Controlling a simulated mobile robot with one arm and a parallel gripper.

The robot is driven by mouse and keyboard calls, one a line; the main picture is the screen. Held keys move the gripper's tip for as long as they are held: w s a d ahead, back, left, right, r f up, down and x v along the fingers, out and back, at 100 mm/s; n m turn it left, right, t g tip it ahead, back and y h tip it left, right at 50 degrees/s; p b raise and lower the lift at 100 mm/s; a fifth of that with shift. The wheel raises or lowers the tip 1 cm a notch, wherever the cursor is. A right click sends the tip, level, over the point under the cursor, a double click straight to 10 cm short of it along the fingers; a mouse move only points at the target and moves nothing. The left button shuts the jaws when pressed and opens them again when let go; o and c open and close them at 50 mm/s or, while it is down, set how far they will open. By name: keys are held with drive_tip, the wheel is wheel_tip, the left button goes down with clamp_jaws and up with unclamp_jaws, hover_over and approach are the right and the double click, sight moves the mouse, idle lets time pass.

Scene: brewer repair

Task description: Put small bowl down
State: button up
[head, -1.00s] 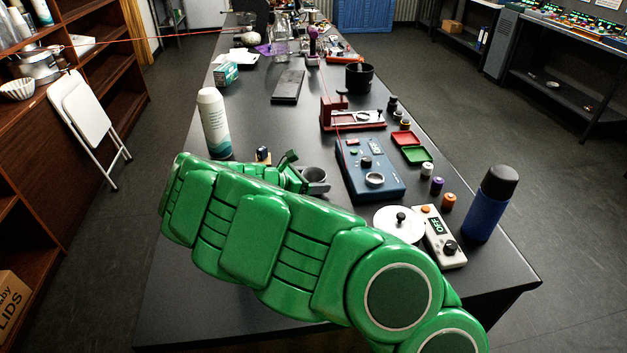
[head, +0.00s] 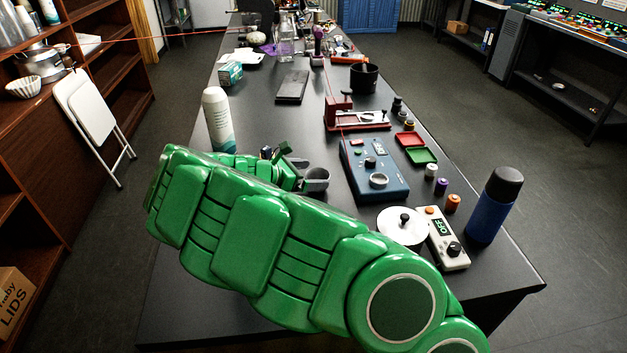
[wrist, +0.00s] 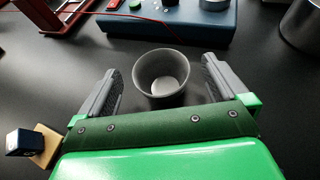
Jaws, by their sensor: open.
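The small bowl (wrist: 161,78) is a grey round cup that stands upright on the black table in the wrist view. It lies between and just ahead of the fingertips of my gripper (wrist: 160,82), with dark table showing on both sides of it. My gripper is open, its two grey fingers apart from the bowl. In the head view the small bowl (head: 316,179) shows just behind my green arm, beside a grey finger of my gripper (head: 302,166). The rest of the gripper is mostly hidden by the arm.
A blue device (head: 374,169) stands right of the bowl. A white bottle (head: 218,120) stands to the left. A white disc (head: 403,226), a scale-like device (head: 443,238) and a blue bottle (head: 493,206) are at the front right. A small blue-and-tan block (wrist: 27,143) lies left of the gripper.

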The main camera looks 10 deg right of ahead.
drive_tip(key=shift+r, duration=2.4)
